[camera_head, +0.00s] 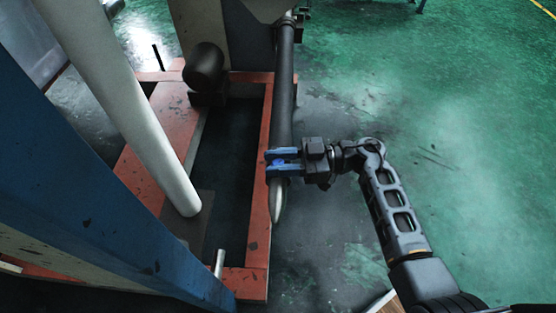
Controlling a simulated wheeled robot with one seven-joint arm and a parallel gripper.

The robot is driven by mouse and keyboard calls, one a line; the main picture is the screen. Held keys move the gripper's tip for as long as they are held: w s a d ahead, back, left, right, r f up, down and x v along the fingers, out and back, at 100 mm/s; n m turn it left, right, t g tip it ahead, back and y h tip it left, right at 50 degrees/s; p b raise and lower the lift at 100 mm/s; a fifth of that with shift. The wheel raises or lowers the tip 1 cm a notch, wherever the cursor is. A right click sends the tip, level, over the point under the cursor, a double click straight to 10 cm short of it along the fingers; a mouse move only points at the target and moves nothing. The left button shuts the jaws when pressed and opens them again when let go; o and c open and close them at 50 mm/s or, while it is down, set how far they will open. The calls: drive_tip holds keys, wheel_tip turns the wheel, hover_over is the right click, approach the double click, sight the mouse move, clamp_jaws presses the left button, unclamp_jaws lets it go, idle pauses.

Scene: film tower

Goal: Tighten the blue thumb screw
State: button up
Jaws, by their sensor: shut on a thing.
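The blue thumb screw (277,162) shows as a small bright blue patch between my fingers, beside the dark vertical pole. My gripper (270,162) reaches in from the right, its two blue fingers pointing left and shut on the screw. The fingers cover most of the screw, so its shape and how far in it sits cannot be told. The dark pole (283,100) runs down past the fingers and ends in a pale pointed tip (278,205) below them.
A red frame (257,220) with a dark opening stands left of the pole. A white roller (130,110) and a large blue beam (90,190) fill the left. A dark rounded part (205,65) sits on the frame's far end. Green floor (450,120) is open at right.

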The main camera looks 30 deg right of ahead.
drive_tip(key=shift+r+p, duration=0.15)
drive_tip(key=shift+p, duration=0.4)
drive_tip(key=m+t+h+p, duration=0.1)
drive_tip(key=m+t+p, duration=0.1)
drive_tip(key=p, duration=0.1)
drive_tip(key=shift+s+r+t+h+p, duration=0.2)
drive_tip(key=shift+t+h+p, duration=0.1)
drive_tip(key=shift+h, duration=0.1)
drive_tip(key=m+t+h+p, duration=0.1)
drive_tip(key=t+h+p, duration=0.1)
drive_tip(key=shift+m+p, duration=0.35)
drive_tip(key=shift+m, duration=0.05)
drive_tip(key=shift+f+m+t+h+p, duration=0.2)
drive_tip(key=shift+m+t+h+p, duration=0.65)
drive_tip(key=shift+h, duration=0.25)
drive_tip(key=m+h, duration=0.1)
drive_tip(key=m+t+h, duration=0.2)
drive_tip(key=h, duration=0.1)
drive_tip(key=shift+w+f+b, duration=0.15)
drive_tip(key=shift+f+b, duration=0.15)
drive_tip(key=shift+b, duration=0.05)
drive_tip(key=shift+m+h, duration=0.25)
drive_tip(key=shift+h, duration=0.35)
drive_tip(key=shift+r+m+t+h+b, duration=0.1)
drive_tip(key=shift+m+t+h+b, duration=0.15)
drive_tip(key=shift+m+h+b, duration=0.8)
drive_tip(key=shift+r+m+t+h+b, duration=0.15)
drive_tip(key=shift+m+h+b, duration=0.4)
drive_tip(key=shift+h+b, duration=1)
drive_tip(key=shift+f, duration=0.1)
